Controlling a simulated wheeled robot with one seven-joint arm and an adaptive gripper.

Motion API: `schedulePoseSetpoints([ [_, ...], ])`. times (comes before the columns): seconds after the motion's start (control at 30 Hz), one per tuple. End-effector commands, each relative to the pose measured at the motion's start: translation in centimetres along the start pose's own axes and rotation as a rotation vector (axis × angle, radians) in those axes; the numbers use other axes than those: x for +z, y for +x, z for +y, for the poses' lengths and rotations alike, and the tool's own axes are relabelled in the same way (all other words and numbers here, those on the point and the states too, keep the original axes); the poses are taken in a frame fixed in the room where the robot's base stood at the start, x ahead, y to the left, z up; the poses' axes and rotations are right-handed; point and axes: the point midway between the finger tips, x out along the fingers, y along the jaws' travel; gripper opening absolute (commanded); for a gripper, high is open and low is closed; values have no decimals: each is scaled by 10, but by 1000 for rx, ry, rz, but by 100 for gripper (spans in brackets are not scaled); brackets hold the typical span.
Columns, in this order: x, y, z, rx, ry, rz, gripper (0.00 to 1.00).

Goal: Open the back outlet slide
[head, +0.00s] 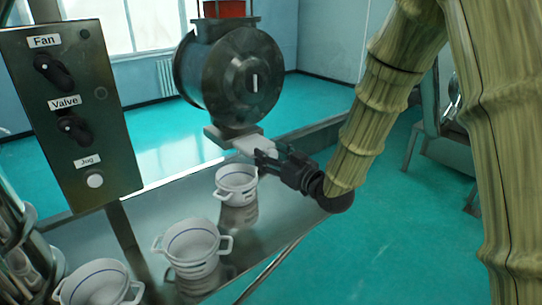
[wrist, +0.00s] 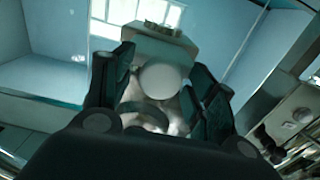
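The round dark metal housing (head: 230,78) stands above the bench in the head view. A pale outlet slide (head: 248,144) sticks out at its foot, towards my gripper (head: 262,160). In the wrist view, my gripper (wrist: 160,88) has its two dark fingers apart, one on each side of a pale part with a round face (wrist: 163,80), which appears to be the slide. A gap shows beside the round face, and I cannot tell whether either finger touches it. How far the slide is pulled out is unclear.
A white pot (head: 236,183) stands on the metal bench (head: 150,225) just below the slide. Another pot (head: 192,245) and a third (head: 98,284) stand nearer. A control panel (head: 70,115) with Fan, Valve and Jog controls is at the left. Open floor lies at the right.

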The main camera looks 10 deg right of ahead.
Motion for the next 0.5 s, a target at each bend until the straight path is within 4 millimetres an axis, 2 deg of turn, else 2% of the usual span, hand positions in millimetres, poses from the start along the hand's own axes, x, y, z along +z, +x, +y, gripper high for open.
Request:
schedulePoseSetpoints([
  [0.27,0,-4,0,1,1,-1,57],
  [0.37,0,-14,0,1,2,-1,57],
  [0.5,0,-36,0,1,2,-1,57],
])
